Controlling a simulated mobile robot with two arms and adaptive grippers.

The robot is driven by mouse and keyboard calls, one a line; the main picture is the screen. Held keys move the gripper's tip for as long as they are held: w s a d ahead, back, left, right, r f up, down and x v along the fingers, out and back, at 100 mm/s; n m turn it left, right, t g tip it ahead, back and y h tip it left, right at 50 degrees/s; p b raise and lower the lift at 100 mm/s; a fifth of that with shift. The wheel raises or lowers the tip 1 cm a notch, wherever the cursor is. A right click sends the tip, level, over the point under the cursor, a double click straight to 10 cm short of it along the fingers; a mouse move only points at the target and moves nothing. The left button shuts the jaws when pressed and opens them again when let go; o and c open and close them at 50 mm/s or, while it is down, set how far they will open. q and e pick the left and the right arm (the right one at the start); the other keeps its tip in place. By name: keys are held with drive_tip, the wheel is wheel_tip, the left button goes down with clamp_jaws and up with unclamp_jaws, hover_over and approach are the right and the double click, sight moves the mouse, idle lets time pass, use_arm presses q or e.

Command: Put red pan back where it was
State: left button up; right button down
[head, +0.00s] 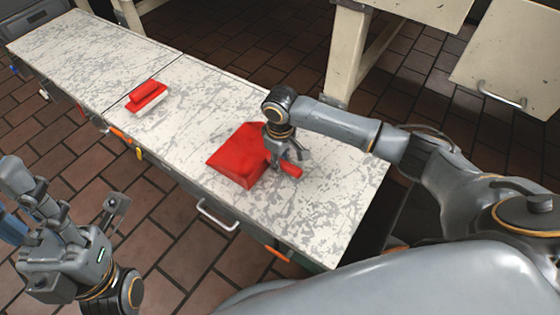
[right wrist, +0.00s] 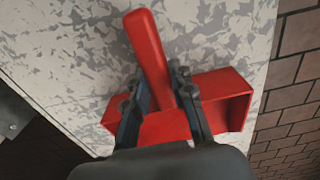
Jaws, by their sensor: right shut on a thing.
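The red pan (head: 236,157) is a dustpan at the right half of the marbled worktop (head: 330,205), its wide body to the left and its handle (head: 291,169) to the right. My right gripper (head: 284,158) is over it and shut on the pan near the base of the handle. In the right wrist view the fingers (right wrist: 163,95) stand on both sides of the red handle (right wrist: 150,50), with the pan body (right wrist: 215,103) behind them. Whether the pan touches the worktop is hard to tell. My left gripper (head: 68,190) is open and empty, left of the worktop's front edge.
A red brush with pale bristles (head: 147,96) lies farther left on the worktop. Drawers with handles (head: 217,215) line the front side. Cream furniture (head: 350,45) stands behind, across a brown tiled floor. The worktop's left part is clear.

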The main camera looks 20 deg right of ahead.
drive_tip(key=c, duration=1.1)
unclamp_jaws()
drive_tip(key=shift+f, duration=0.1)
drive_tip(key=shift+c, duration=0.2)
